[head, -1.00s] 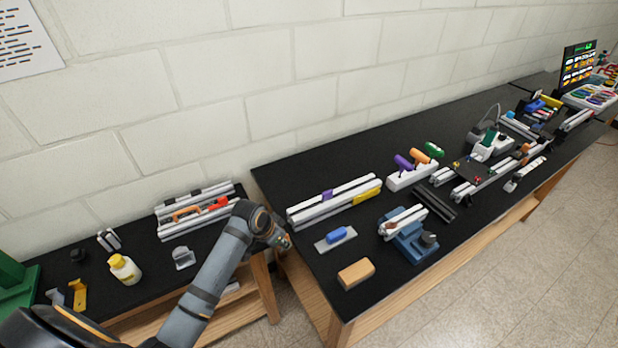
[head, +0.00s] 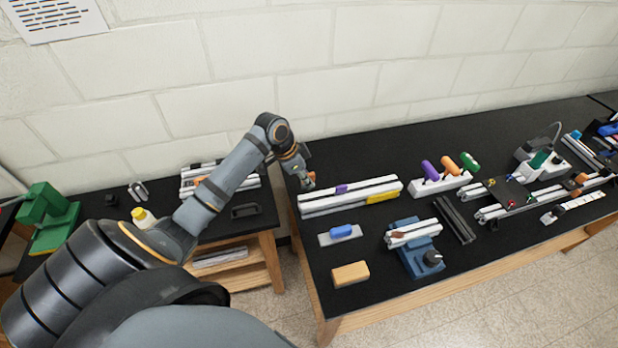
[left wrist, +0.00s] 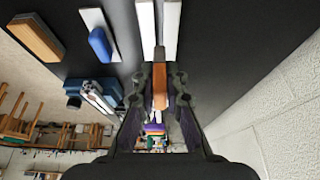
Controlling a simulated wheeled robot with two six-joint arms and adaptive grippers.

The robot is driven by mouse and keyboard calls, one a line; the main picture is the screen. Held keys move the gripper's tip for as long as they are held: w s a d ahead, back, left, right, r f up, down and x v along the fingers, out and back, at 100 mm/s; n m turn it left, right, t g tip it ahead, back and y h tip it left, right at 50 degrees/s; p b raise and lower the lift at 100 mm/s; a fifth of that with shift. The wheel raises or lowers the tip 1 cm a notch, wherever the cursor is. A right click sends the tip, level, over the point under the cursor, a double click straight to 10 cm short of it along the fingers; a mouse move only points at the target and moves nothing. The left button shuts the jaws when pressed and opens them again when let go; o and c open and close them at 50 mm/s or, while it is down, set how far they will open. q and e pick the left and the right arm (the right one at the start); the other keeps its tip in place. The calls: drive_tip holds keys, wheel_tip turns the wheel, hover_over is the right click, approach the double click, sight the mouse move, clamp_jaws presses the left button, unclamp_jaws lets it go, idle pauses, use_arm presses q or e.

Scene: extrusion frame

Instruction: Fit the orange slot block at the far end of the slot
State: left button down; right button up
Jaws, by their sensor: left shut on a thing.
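My left gripper (head: 307,181) is shut on an orange slot block, which shows between its fingers in the left wrist view (left wrist: 160,86). It is near the left end of the pale extrusion frame (head: 322,208) on the long black bench. The frame has two long rails with a dark slot between them; the rails also show in the left wrist view (left wrist: 171,30). A purple block (head: 341,188) sits at the slot, and a yellow piece (head: 383,196) is on the near rail. I cannot tell whether the orange block touches the frame. My right gripper is not in view.
A blue-handled plate (head: 342,232), a tan block (head: 350,274) and a blue fixture (head: 420,258) stand in front of the frame. A white rack with coloured handles (head: 442,180) is to its right. The wall (head: 380,60) is close behind.

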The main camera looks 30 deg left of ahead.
use_arm(q)
drive_tip(key=shift+w+d+r, duration=0.1)
drive_tip(key=shift+w+d, duration=0.05)
wheel_tip(320, 180, down, 3)
drive_tip(key=shift+w+d+r+b, duration=0.1)
drive_tip(key=shift+d+r+b, duration=0.1)
drive_tip(key=shift+b, duration=0.15)
wheel_tip(320, 180, down, 3)
drive_tip(key=shift+f+b, duration=0.15)
drive_tip(key=shift+b, duration=0.65)
drive_tip(key=shift+f, duration=0.1)
drive_tip(key=shift+a, duration=0.1)
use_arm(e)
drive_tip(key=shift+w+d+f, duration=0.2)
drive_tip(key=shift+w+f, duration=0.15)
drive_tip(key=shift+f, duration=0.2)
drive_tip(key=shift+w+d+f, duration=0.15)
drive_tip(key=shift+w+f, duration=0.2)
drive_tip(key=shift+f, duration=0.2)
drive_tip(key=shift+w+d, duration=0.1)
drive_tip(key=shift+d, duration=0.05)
